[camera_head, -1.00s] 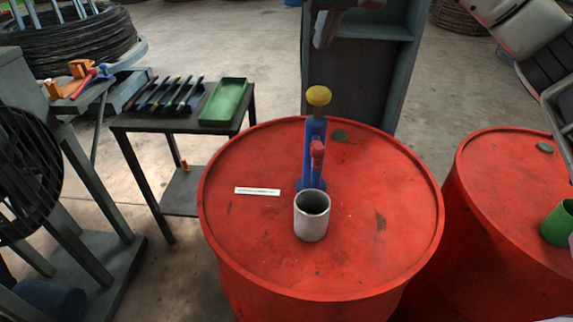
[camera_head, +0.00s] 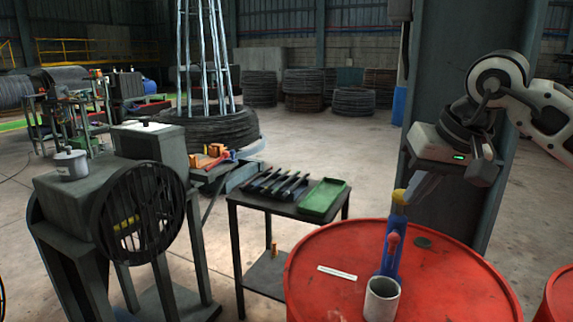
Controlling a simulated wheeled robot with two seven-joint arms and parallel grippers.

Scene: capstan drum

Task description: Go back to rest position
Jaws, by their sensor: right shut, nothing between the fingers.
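My right arm comes in from the right, and my right gripper (camera_head: 420,188) hangs over the back of the red drum (camera_head: 450,290). Its fingers are shut and point down, with nothing seen between them. In the picture the fingertips are close to the yellow top of a blue tool (camera_head: 394,245) with a red knob; I cannot tell whether they touch. The tool stands upright behind a grey cup (camera_head: 382,299) on the drum. My left gripper is not in view.
A dark table (camera_head: 275,208) with a green tray (camera_head: 324,197) and several dark rods stands left of the drum. A caged fan (camera_head: 140,215) on a grey machine is further left. A grey column (camera_head: 465,120) rises behind the drum. Open floor lies beyond.

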